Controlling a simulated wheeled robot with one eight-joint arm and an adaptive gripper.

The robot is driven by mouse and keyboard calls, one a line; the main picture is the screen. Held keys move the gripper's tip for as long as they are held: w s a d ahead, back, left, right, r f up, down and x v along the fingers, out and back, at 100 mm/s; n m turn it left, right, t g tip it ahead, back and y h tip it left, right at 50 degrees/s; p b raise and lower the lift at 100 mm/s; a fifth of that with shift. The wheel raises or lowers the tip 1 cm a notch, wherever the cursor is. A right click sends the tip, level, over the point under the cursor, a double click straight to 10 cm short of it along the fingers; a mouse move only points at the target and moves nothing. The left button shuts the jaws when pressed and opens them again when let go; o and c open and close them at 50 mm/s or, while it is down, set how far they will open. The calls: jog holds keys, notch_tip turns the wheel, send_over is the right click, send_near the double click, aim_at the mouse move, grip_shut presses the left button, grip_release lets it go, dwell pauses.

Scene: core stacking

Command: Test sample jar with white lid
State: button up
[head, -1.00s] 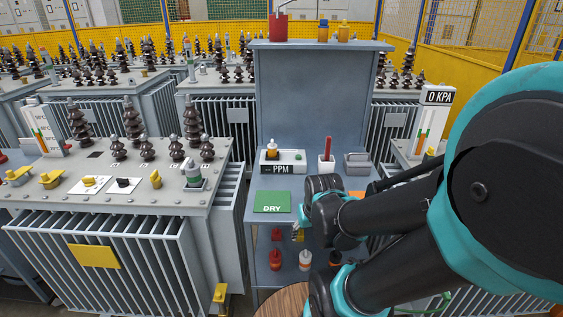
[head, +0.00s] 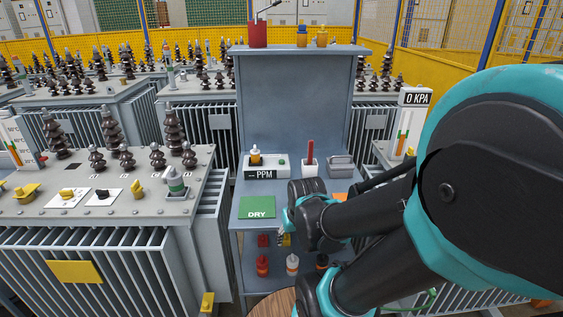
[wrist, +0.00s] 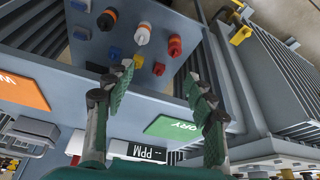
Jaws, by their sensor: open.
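A small jar with a white top and an amber body (head: 255,157) stands on the grey PPM tester (head: 284,163), which sits on the bench. Another pale jar with orange on it (head: 292,263) stands on the lower shelf between a red-orange jar (head: 262,265) and a dark one. It also shows in the wrist view (wrist: 143,36). I cannot tell which part of it is the lid. My gripper (wrist: 160,72) is open and empty, its fingers apart in front of the bench edge, facing the lower shelf. In the head view my arm hides part of that shelf.
A green DRY pad (head: 257,208) and an orange pad (wrist: 22,93) lie on the bench top. A white holder with a red stick (head: 310,165) and a grey box (head: 340,166) stand behind. A finned transformer (head: 120,270) is close on the left.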

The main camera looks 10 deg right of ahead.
grip_shut()
dwell(0.3)
dwell(1.2)
